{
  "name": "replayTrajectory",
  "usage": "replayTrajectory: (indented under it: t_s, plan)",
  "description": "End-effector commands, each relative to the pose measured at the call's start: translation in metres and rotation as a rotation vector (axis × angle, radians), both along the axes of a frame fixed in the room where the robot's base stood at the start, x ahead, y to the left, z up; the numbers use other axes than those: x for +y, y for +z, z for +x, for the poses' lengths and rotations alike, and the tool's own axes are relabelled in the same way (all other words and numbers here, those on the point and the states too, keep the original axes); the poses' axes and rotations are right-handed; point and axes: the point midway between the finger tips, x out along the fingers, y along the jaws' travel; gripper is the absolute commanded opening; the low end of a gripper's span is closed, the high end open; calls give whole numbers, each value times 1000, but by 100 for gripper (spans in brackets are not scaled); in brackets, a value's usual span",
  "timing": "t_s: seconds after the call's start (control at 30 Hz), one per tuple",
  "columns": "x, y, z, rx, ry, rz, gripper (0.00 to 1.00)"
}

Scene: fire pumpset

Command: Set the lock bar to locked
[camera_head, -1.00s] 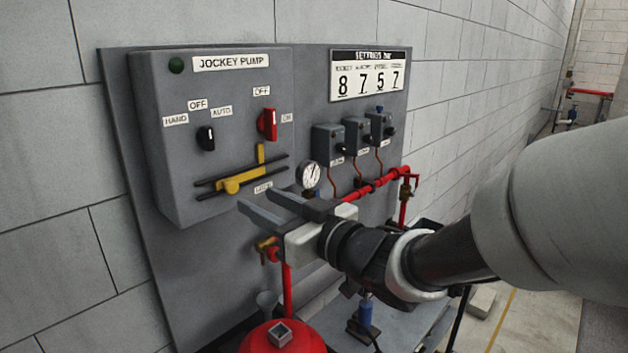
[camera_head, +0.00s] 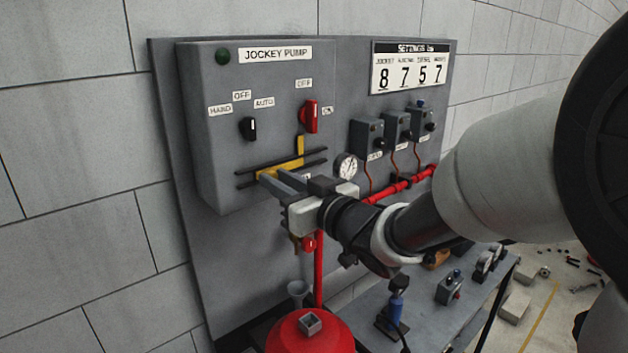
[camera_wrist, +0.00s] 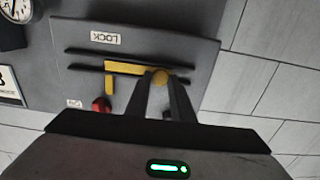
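The yellow lock bar (camera_head: 293,164) lies between two black rails on the front of the grey jockey pump box, with an upright yellow tab (camera_head: 300,146) at its right part. In the wrist view the bar (camera_wrist: 130,69) shows upside down, with its round yellow knob (camera_wrist: 160,77) between my fingertips. My gripper (camera_head: 270,178) is at the bar's left part and hides the knob in the head view. The two fingers (camera_wrist: 161,84) are apart, one on each side of the knob; whether they touch it cannot be told. The LOCK label (camera_wrist: 105,38) shows near the bar.
A red switch (camera_head: 311,117) above the bar and a black selector (camera_head: 249,128) sit on the box. A gauge (camera_head: 346,167), red pipe (camera_head: 405,185) and small control boxes (camera_head: 397,127) are to the right. A red tank (camera_head: 310,333) stands below.

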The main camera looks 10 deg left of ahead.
Motion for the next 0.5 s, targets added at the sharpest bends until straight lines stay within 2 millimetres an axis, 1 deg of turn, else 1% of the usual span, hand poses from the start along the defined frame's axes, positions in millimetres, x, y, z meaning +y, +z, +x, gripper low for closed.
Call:
replayTrajectory:
  t_s: [0.23,0.4,0.5]
  plan:
    - [-2,0,2,0,-1,0,0]
    - [-20,0,24,-1,-5,1,0]
    - [-28,0,32,-1,-3,0,0]
